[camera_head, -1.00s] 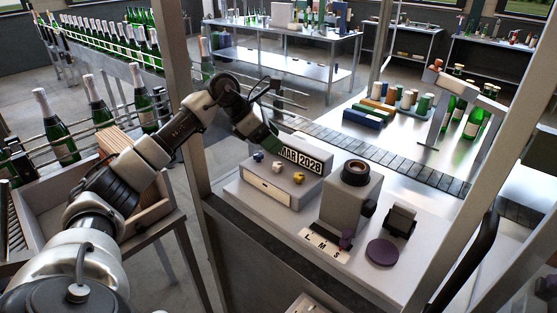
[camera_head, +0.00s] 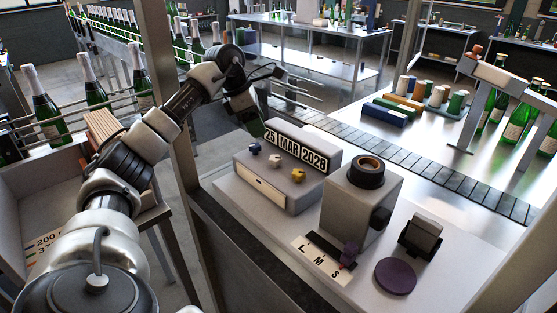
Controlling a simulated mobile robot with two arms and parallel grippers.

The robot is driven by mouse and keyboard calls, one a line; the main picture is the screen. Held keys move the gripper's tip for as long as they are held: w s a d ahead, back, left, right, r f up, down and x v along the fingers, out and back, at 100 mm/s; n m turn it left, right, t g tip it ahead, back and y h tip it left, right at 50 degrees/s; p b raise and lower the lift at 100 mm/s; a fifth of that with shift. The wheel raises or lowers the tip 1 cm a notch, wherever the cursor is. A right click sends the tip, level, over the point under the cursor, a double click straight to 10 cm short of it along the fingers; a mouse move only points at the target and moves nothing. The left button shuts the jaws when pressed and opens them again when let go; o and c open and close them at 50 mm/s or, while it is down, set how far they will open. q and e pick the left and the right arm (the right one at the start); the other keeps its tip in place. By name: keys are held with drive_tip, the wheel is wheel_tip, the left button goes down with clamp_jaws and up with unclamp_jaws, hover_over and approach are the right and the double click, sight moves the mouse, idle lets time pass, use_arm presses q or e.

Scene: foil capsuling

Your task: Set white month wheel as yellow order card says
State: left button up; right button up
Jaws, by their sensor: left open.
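A grey date unit (camera_head: 240,178) on the bench has a display (camera_head: 296,152) reading "25 MAR 2028". Three small wheels sit on its top: a blue one (camera_head: 255,148), the white month wheel (camera_head: 275,160) and a yellow one (camera_head: 299,174). My left gripper (camera_head: 257,127) is open and empty, behind and above the unit's left end, apart from the white wheel. Its fingertips are dark and hard to separate. A pale card (camera_head: 48,252) partly shows at the left edge with "200" and coloured marks; I cannot tell if it is the yellow order card. My right gripper is out of view.
A grey block machine (camera_head: 358,205) with a black ring top stands right of the date unit. An "L M S" strip (camera_head: 318,262), a purple disc (camera_head: 396,276) and a small black device (camera_head: 420,238) lie nearby. A frame post (camera_head: 172,120) stands close left of the gripper.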

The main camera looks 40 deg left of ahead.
sight(275, 158)
use_arm(q)
drive_tip(key=p+x, duration=0.2)
drive_tip(key=x, duration=0.8)
drive_tip(key=shift+d+f, duration=0.15)
drive_tip(key=shift+f, duration=0.1)
drive_tip(key=shift+c, duration=0.3)
drive_tip(key=c, duration=0.9)
drive_tip(key=shift+o, duration=0.2)
